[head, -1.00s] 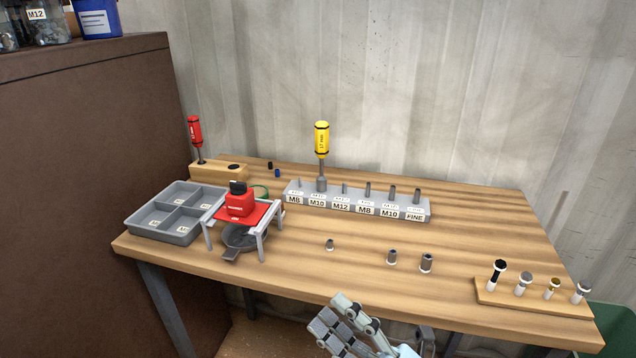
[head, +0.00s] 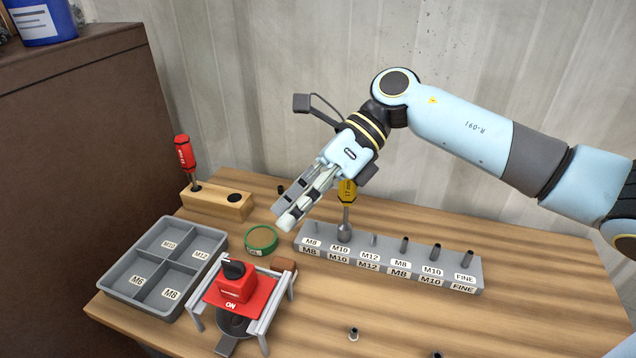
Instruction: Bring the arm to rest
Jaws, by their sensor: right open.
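My right arm reaches in from the right, above the workbench (head: 540,290). My right gripper (head: 283,216) is open and empty, its fingers pointing down and left over the back of the bench. The yellow nut driver (head: 347,192) stands upright on the M10 place of the grey labelled rack (head: 390,262), just right of the fingers. The gripper's wrist hides part of its handle. I cannot tell whether the gripper touches the driver. My left gripper is out of view.
A red driver (head: 184,152) stands in a wooden block (head: 217,202). A divided grey tray (head: 128,291), a green-rimmed round container (head: 261,240) and a stand with a red switch box (head: 237,288) are at the left. A small metal piece (head: 353,333) stands in front.

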